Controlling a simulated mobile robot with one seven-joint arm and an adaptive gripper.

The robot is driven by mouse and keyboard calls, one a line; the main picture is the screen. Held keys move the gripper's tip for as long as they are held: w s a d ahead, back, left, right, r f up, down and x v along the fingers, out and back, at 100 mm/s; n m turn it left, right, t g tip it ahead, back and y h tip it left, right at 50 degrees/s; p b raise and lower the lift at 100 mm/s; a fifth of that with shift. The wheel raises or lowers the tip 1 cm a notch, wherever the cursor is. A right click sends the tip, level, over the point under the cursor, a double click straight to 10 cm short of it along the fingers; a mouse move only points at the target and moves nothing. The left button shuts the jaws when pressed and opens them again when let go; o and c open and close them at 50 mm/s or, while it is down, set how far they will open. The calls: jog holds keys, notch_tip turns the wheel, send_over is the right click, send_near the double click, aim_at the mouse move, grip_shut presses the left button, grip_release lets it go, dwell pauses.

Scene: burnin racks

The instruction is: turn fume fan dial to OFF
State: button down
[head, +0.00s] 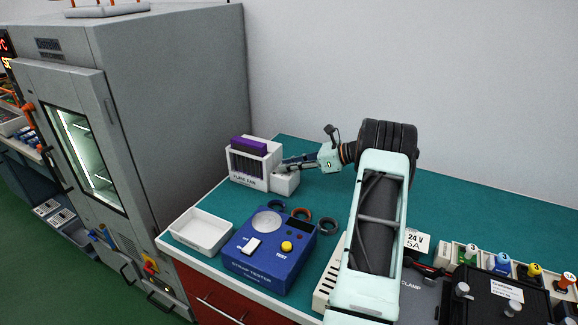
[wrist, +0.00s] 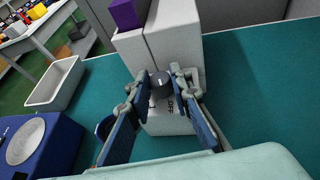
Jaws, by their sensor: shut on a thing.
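The fume fan (head: 247,183) is a white box with a dark grille and a purple top, near the back left edge of the bench. Its lower white block carries a dark round dial (wrist: 160,85) with a small light mark, seen in the wrist view. An OFF label (wrist: 171,104) is printed beside the dial, partly covered by a finger. My gripper (head: 282,166) reaches in from the right. In the wrist view its fingers (wrist: 160,90) are shut on the dial, one on each side. In the head view the dial is hidden. The mark's exact direction is hard to tell.
A blue strap tester (head: 268,262) and an empty white tray (head: 199,232) stand in front of the fan. A tall grey oven cabinet (head: 180,100) stands at left. Green bench is clear behind my arm.

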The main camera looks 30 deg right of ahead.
dwell(0.6)
jog(key=c, duration=1.7)
grip_release()
jog(key=shift+c, duration=0.2)
jog(key=v, duration=1.2)
jog(key=shift+w, duration=0.15)
